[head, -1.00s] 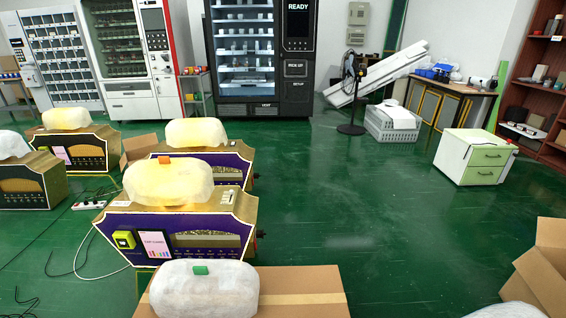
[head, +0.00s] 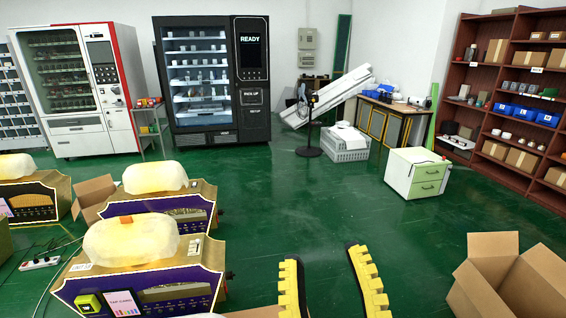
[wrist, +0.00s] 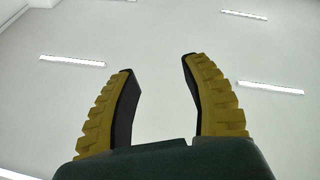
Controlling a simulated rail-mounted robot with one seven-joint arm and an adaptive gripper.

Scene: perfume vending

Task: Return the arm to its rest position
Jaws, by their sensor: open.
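My gripper (head: 324,270) shows at the bottom of the head view as two yellow, ridged fingers with dark inner pads. The fingers stand apart with nothing between them. In the wrist view my gripper (wrist: 158,72) is also open and empty, its fingers pointing toward a pale ceiling with light strips. The rest of my arm is outside the head view.
Perfume machines with pale domed tops (head: 130,240) stand at the left. An open cardboard box (head: 500,275) is at the lower right. A white-green drawer cabinet (head: 418,173) and a black vending machine (head: 213,80) stand farther back. Green floor (head: 300,200) between them is clear.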

